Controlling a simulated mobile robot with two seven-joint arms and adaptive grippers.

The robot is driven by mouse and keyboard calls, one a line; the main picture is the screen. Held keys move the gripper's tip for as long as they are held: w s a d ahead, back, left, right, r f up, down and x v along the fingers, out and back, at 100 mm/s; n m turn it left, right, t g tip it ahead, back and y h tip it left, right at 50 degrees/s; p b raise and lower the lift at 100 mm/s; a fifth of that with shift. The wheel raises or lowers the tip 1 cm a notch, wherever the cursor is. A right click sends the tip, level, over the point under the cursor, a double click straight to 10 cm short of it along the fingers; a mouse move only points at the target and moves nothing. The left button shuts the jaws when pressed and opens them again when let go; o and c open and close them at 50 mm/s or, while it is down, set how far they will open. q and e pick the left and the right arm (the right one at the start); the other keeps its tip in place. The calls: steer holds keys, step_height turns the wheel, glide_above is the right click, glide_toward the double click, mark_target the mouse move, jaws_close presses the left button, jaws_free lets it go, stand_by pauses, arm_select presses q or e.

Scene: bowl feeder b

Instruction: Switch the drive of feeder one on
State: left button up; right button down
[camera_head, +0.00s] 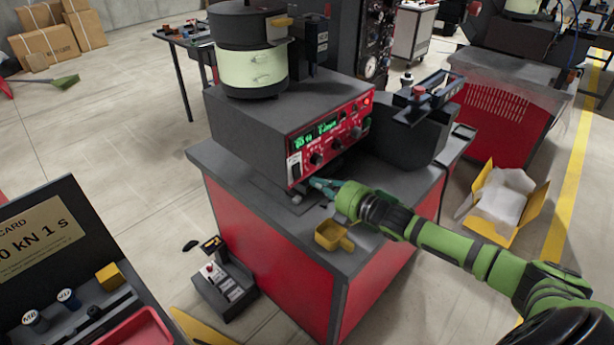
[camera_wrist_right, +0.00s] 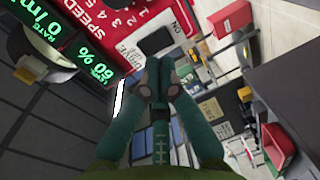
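Feeder one's red control panel (camera_head: 330,135) is on the front of the dark box under the bowl (camera_head: 252,65). It carries green displays and several black knobs. The drive switch (camera_head: 296,170) is a dark rocker on a white plate at the panel's lower left; in the right wrist view it (camera_wrist_right: 153,41) sits between the words DRIVE and ON. I cannot tell which way it is tipped. My right gripper (camera_head: 318,184) is just in front of and right of the switch, apart from it. In the wrist view its teal fingers (camera_wrist_right: 159,72) come together, empty. My left gripper is out of view.
A small yellow scoop (camera_head: 334,235) lies on the cabinet top (camera_head: 370,200) below my right arm. A dark control box (camera_head: 225,290) stands on the floor at the left. A yellow carton (camera_head: 502,205) is at the right. A tool bench (camera_head: 90,310) fills the lower left.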

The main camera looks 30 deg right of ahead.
mark_target(299, 174)
steer(key=shift+p+x, duration=0.45)
steer(key=shift+x, duration=1.85)
